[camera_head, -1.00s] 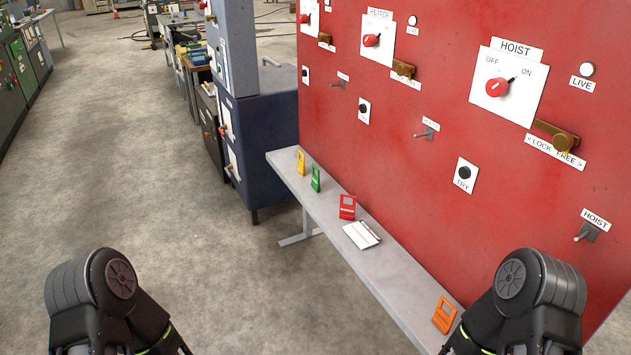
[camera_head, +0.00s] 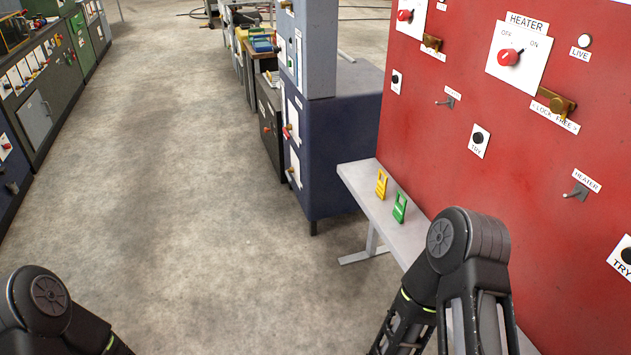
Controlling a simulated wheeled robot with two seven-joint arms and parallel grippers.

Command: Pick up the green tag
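The green tag (camera_head: 399,208) stands on the grey shelf (camera_head: 357,183) in front of the red panel, upright and leaning slightly. A yellow tag (camera_head: 381,184) stands just behind it to the left. Nothing touches the green tag. My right arm shows at the lower right, in front of the shelf and nearer to me than the tag. My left arm shows at the lower left corner. Both grippers are outside the picture.
The red panel (camera_head: 464,155) with switches and a heater knob rises behind the shelf on the right. A dark blue cabinet (camera_head: 335,150) stands beyond the shelf's far end. The concrete floor (camera_head: 190,210) at the left is clear. My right arm hides the shelf's near part.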

